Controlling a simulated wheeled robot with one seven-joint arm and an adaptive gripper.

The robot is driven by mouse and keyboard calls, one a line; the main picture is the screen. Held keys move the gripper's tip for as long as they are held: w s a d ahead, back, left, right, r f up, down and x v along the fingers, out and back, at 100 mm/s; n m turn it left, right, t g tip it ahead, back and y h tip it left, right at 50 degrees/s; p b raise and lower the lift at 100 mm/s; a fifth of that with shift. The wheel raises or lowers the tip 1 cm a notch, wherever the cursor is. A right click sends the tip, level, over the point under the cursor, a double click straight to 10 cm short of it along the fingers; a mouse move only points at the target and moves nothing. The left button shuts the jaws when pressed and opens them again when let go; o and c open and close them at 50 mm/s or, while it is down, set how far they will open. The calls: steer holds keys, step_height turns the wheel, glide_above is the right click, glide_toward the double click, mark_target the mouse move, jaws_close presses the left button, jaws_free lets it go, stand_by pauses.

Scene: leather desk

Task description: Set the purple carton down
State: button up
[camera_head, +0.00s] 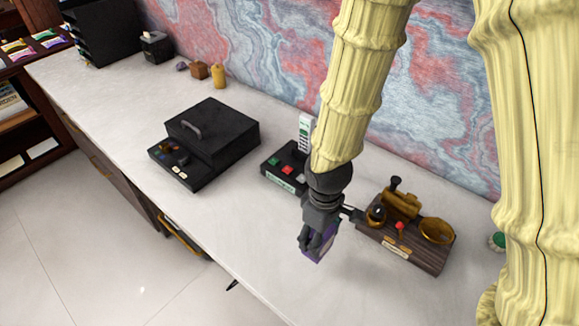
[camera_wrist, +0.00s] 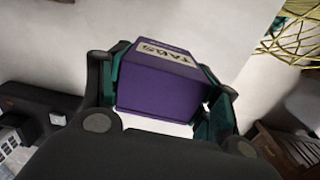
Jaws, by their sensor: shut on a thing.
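The purple carton (camera_wrist: 158,90) sits between the two fingers of my gripper (camera_wrist: 165,95) in the wrist view. A pale label reading "TABS" (camera_wrist: 168,54) shows on one face. In the head view my gripper (camera_head: 318,238) is shut on the carton (camera_head: 322,250), which is mostly hidden by the fingers. Both are over the front part of the white desk top (camera_head: 270,262). I cannot tell whether the carton's underside touches the desk.
A wooden block with brass parts (camera_head: 408,238) stands close to the right of my gripper. A black device with coloured buttons (camera_head: 285,168) is behind it. A black box with a handle (camera_head: 212,135) stands to the left. Bare desk lies left and front.

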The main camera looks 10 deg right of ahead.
steer(key=w+p, duration=0.1)
steer(key=w, duration=0.4)
steer(key=w+f+p, duration=0.1)
steer(key=w, duration=0.4)
steer(key=w+d+p, duration=0.1)
steer(key=w+p, duration=0.1)
steer(key=w, duration=0.3)
steer(key=shift+d+f, duration=0.1)
steer(key=shift+f, duration=0.15)
steer(key=shift+s+f+p, duration=0.25)
steer(key=shift+f+p, duration=0.3)
steer(key=shift+f, duration=0.4)
steer(key=shift+w+f, duration=0.15)
steer(key=shift+f, duration=0.5)
steer(key=o, duration=1.1)
